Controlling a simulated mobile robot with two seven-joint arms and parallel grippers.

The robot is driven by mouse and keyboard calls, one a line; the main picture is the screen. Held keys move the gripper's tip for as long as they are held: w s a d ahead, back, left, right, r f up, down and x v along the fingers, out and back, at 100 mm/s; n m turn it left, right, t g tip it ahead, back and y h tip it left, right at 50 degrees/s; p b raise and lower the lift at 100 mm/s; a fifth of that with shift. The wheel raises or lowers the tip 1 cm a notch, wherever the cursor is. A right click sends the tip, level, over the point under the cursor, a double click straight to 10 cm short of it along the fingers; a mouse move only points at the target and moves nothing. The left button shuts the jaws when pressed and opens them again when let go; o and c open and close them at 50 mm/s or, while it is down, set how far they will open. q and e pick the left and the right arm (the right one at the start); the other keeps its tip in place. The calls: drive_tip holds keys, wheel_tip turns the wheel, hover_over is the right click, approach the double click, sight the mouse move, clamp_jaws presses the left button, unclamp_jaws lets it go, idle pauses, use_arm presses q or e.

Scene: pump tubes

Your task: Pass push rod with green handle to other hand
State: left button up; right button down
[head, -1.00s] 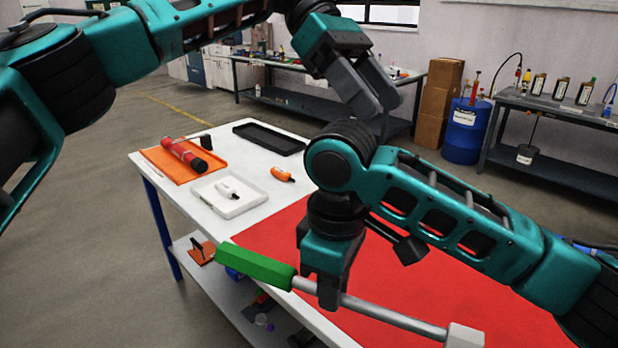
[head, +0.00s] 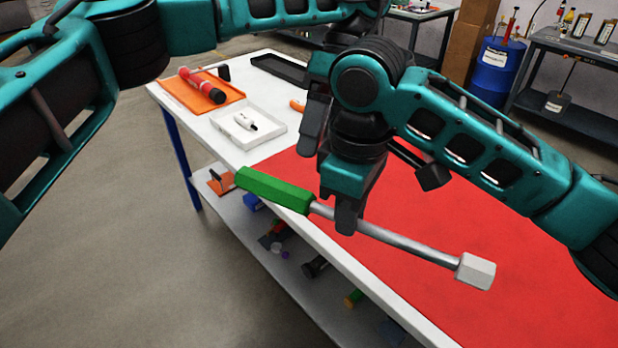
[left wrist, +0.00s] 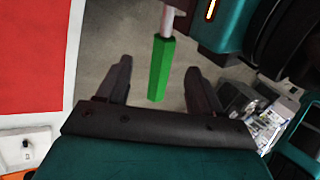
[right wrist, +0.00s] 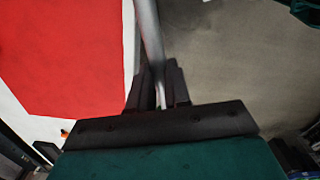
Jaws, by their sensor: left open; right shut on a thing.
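The push rod has a green handle (head: 275,190), a grey metal shaft (head: 395,242) and a pale block (head: 476,271) at its far end. My right gripper (head: 347,222) is shut on the shaft close to the handle. The right wrist view shows the shaft (right wrist: 149,30) running between its closed fingers (right wrist: 160,80). My left gripper (head: 310,140) is open and partly hidden behind the right arm in the head view. In the left wrist view, the green handle (left wrist: 161,70) appears between the open fingers (left wrist: 158,68), pointing toward the palm. I see no contact with them.
The rod is above the front edge of a white table with a red mat (head: 420,255). An orange tray with a red tube (head: 203,84), a white tray (head: 265,137) and a black tray (head: 280,68) lie farther back. A lower shelf (head: 290,262) holds small parts.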

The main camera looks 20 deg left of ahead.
sight(306, 191)
use_arm(q)
drive_tip(key=x, duration=0.7)
drive_tip(key=shift+s+f, duration=0.15)
drive_tip(key=shift+f, duration=0.05)
drive_tip(key=shift+a, duration=0.1)
clamp_jaws()
use_arm(e)
drive_tip(key=shift+s+a+r, duration=0.1)
drive_tip(key=c, duration=1)
unclamp_jaws()
